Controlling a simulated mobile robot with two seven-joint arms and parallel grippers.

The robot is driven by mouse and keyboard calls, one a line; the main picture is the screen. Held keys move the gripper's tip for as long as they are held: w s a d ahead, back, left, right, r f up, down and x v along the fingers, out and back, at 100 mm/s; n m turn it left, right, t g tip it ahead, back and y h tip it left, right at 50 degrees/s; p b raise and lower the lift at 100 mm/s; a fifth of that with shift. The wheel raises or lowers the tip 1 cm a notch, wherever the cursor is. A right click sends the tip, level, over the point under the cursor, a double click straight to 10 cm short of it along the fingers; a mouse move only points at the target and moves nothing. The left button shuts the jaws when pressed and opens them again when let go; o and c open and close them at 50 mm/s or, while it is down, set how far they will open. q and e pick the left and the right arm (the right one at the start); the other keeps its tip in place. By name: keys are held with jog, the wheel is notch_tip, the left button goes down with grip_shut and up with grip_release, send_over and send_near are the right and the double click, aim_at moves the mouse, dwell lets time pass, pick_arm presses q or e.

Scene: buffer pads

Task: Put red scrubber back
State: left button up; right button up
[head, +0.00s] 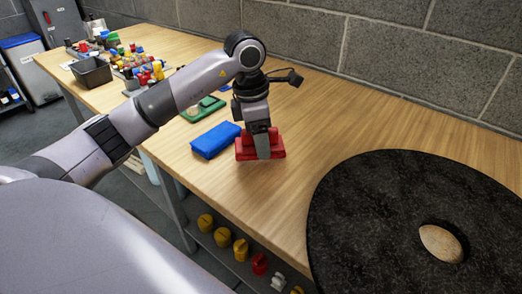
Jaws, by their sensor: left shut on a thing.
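One finger and the gripper body hide the middle of the scrubber. I cannot tell whether the scrubber touches the tabletop or hangs just above it. My right gripper is not in view.
A blue block (216,139) lies just left of the scrubber. A green item (205,108) lies behind it. A black bin (92,72) and several small coloured parts fill the far left. Tabletop behind the gripper is clear.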

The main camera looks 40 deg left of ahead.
pick_arm(q)
notch_tip(320, 180, down, 4)
jog(key=shift+r, duration=0.1)
jog(key=o, duration=0.9)
jog(key=shift+o, duration=0.2)
jog(key=shift+r, duration=0.1)
jog(key=r, duration=0.4)
jog(key=a+r, duration=0.1)
jog(key=r, duration=0.3)
jog(key=s+r+p, duration=0.1)
jog(key=r, duration=0.2)
jog(key=shift+s+a+r, duration=0.1)
jog(key=shift+a+r, duration=0.05)
jog(key=shift+r, duration=0.25)
